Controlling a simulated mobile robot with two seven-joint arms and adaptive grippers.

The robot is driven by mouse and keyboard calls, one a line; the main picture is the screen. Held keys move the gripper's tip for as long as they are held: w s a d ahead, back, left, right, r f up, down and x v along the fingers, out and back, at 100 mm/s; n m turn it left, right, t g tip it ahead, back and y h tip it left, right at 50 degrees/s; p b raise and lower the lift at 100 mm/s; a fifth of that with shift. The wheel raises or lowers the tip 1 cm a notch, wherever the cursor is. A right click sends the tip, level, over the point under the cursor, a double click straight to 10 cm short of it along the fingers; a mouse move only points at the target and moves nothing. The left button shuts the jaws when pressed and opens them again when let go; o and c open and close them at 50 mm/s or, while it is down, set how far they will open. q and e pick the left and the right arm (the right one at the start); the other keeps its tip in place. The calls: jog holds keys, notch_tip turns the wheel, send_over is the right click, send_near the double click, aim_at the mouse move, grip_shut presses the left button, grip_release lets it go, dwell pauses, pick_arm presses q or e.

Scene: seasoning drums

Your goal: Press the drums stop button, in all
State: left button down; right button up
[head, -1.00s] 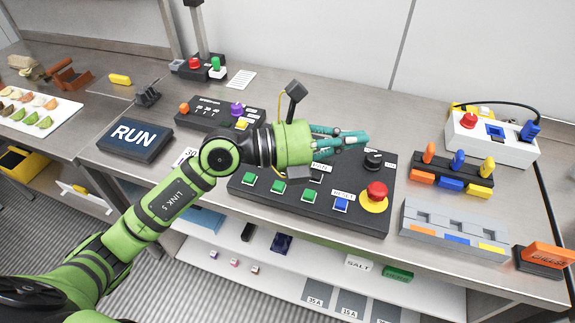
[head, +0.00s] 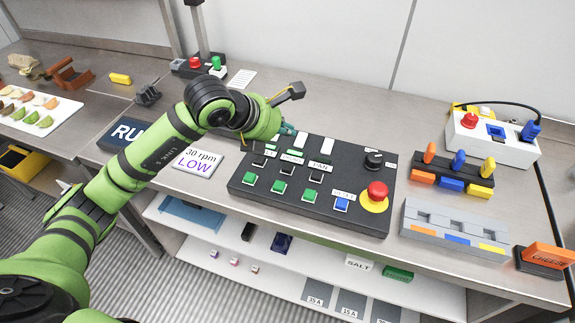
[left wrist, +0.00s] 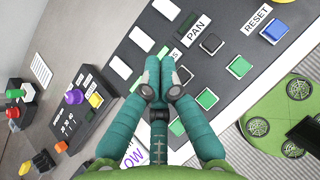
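The black control panel (head: 330,207) stands on the bench. Its black buttons sit above a row of green ones. In the left wrist view one black button (left wrist: 211,44) is beside the PAN label (left wrist: 197,28). Another black button (left wrist: 184,74) is beside a label ending in S (left wrist: 175,55), mostly hidden by my fingers; I cannot read whether it says DRUMS. My left gripper (left wrist: 157,68) is shut and empty, its fingertips together over the panel's upper part. In the head view the gripper (head: 288,130) is mostly behind my wrist. Contact cannot be told. My right gripper is out of view.
A red knob on a yellow base (head: 377,192) and a blue reset button (head: 341,205) are at the panel's right. A dark dial (head: 374,160) stands behind. The sign reading 30 rpm LOW (head: 198,160) lies left. A white box (head: 492,140) stands farther right.

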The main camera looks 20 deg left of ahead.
pick_arm(q)
jog(key=b, duration=0.5)
send_near(292, 165)
jog(key=w+f, duration=0.1)
jog(key=w+d, duration=0.1)
jog(key=w, duration=0.1)
jog(key=w+d+f, duration=0.1)
jog(key=shift+w+d+f, duration=0.2)
jog(key=shift+w+f, duration=0.1)
jog(key=shift+f, duration=0.05)
jog(key=shift+f+b, duration=0.25)
jog(key=shift+b, duration=0.1)
dwell(0.4)
jog(key=shift+f+b, duration=0.35)
jog(key=shift+b, duration=0.2)
jog(key=shift+f+b, duration=0.5)
jog(key=shift+b, duration=0.1)
dwell(0.4)
jog(key=shift+r, duration=0.1)
jog(key=shift+r+p, duration=0.45)
jog(key=shift+r, duration=0.35)
